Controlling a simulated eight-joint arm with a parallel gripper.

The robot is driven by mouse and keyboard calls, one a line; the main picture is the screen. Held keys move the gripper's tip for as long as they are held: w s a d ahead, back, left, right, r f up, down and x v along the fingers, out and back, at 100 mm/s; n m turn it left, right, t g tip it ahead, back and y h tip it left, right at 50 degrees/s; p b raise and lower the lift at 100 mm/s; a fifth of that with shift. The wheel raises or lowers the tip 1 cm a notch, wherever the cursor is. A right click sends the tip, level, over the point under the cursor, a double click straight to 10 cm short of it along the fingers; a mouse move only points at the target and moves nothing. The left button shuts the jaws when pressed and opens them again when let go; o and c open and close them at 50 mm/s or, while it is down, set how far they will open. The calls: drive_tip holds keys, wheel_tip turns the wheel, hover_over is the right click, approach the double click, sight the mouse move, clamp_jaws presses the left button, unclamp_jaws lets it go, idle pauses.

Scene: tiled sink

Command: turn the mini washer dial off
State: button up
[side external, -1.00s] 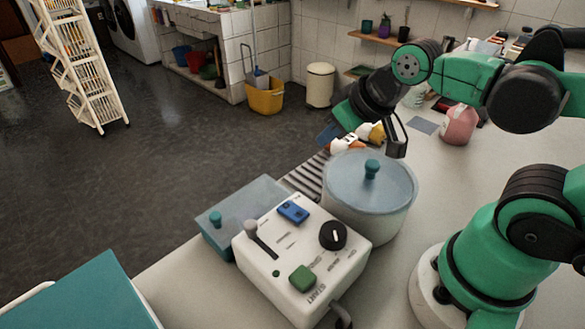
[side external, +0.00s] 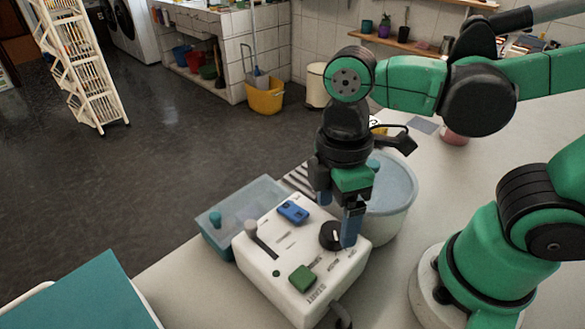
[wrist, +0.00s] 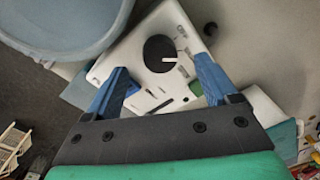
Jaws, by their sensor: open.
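The mini washer is a white control box (side external: 278,262) with a round black dial (side external: 329,236) at its right corner. In the wrist view the dial (wrist: 157,54) shows a white pointer mark directed to the right. My gripper (side external: 338,220) points down over the dial, its blue fingers apart. In the wrist view my gripper (wrist: 162,68) has one finger on each side of the dial, with nothing held. One finger partly covers the dial in the side view; I cannot tell whether either finger touches it.
The box also carries a blue switch (side external: 293,211), a green button (side external: 302,279) and a grey lever (side external: 252,230). A lidded round tub (side external: 397,205) stands close behind my gripper. A blue-grey bin (side external: 213,240) adjoins the box's left side.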

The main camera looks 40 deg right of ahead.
sight(333, 235)
drive_tip(key=shift+f, duration=1.45)
clamp_jaws()
drive_tip(key=shift+n, duration=0.4)
drive_tip(key=n, duration=0.3)
drive_tip(key=shift+n, duration=0.3)
drive_tip(key=shift+n+h, duration=0.3)
drive_tip(key=shift+n, duration=1.4)
